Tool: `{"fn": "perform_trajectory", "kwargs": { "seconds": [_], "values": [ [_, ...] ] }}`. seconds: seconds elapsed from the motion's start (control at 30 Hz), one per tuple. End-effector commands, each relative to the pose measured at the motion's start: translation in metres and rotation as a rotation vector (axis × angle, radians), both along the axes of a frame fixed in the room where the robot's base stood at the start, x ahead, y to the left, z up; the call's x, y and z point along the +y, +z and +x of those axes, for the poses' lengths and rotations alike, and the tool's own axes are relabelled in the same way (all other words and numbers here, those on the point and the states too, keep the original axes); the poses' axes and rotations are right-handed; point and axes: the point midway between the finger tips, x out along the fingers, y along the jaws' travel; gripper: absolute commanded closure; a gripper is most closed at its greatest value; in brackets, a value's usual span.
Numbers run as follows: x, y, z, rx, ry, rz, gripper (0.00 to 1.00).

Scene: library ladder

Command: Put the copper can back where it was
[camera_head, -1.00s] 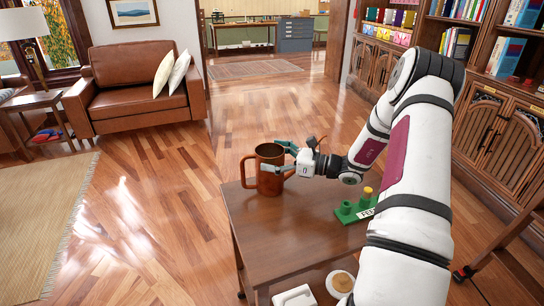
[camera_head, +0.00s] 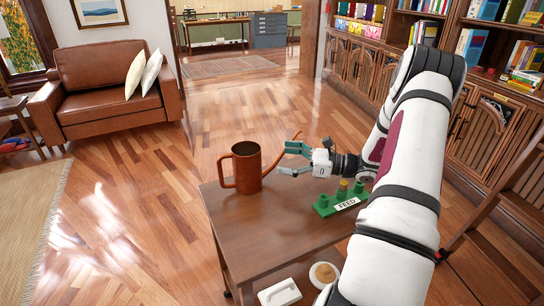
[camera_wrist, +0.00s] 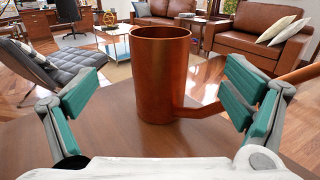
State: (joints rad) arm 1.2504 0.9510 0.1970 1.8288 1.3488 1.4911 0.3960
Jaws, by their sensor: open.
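The copper can (camera_head: 247,168) stands upright on the far left part of a small brown wooden table (camera_head: 255,225). It has a loop handle on its left and a long thin spout on its right. My gripper (camera_head: 288,159) is open and empty to the right of the can, with its fingers pointing at it and a gap to the body. The spout passes close by the fingers; I cannot tell whether they touch. In the wrist view the can (camera_wrist: 160,75) stands ahead between the two teal-padded fingers, and the spout runs behind the right finger.
A green holder labelled FEED (camera_head: 341,199) stands on the table to the right. A white object (camera_head: 279,293) and a round dish (camera_head: 324,273) sit low at the near side. A wooden ladder (camera_head: 500,235) is at the right. Open floor lies beyond the table.

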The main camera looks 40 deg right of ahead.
Motion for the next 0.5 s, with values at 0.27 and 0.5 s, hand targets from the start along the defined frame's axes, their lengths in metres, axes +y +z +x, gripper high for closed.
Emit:
{"fn": "perform_trajectory", "kwargs": {
  "seconds": [0.27, 0.5],
  "values": [
    [0.042, 0.027, 0.003, 0.01, 0.143, -0.116, 0.06],
    [0.151, 0.078, -0.008, 0.011, 0.488, -0.416, 0.06]
  ]
}}
